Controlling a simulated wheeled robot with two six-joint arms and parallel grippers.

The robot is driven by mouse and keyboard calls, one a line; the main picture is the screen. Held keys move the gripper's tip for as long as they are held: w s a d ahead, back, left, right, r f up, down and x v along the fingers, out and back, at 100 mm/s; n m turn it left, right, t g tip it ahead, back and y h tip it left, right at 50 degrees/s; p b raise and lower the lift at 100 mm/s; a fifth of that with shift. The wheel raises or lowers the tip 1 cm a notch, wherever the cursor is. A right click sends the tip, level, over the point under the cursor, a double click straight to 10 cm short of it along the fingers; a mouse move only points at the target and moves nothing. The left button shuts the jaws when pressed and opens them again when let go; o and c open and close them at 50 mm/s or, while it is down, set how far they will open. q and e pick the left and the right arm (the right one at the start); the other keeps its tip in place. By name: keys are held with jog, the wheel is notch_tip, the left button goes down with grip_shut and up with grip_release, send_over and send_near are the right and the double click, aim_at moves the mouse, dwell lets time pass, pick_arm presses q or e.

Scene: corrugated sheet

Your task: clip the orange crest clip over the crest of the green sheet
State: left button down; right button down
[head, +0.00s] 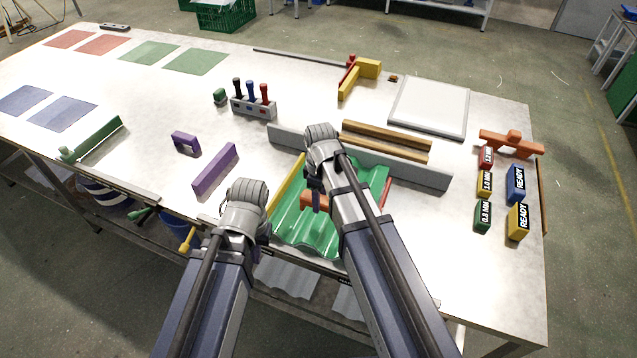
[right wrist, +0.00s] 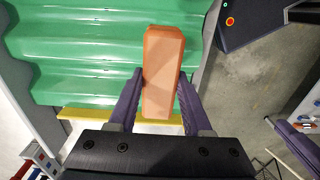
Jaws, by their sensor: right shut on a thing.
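The green corrugated sheet (head: 290,232) lies at the front edge of the table, partly hidden by my right arm; its ridges also show in the right wrist view (right wrist: 80,70). The orange crest clip (right wrist: 162,70) is between the fingers of my right gripper (right wrist: 160,78), which is shut on it. In the head view the clip (head: 311,201) shows beside my right arm, over the sheet; I cannot tell if it touches a crest. My left gripper (head: 243,200) is left of the sheet, with its fingers hidden from view.
A yellow bar (head: 288,181) and a red bar (head: 385,188) flank the sheet, with a grey rail (head: 430,176) behind. A purple block (head: 215,170) lies left. Another orange piece (head: 511,142) and labelled blocks (head: 517,185) are at right. The table's left middle is mostly clear.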

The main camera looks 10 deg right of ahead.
aim_at(318, 223)
jog(key=shift+a+r, duration=0.1)
jog(key=shift+a, duration=0.15)
jog(key=shift+w+f, duration=0.1)
jog(key=shift+f, duration=0.1)
notch_tip(318, 223, down, 8)
jog(key=b, duration=0.8)
jog(key=shift+f+b, duration=0.15)
jog(key=shift+b, duration=0.15)
jog(key=shift+f, duration=0.2)
jog(key=shift+c, duration=1.3)
grip_release()
jog(key=shift+r, duration=0.2)
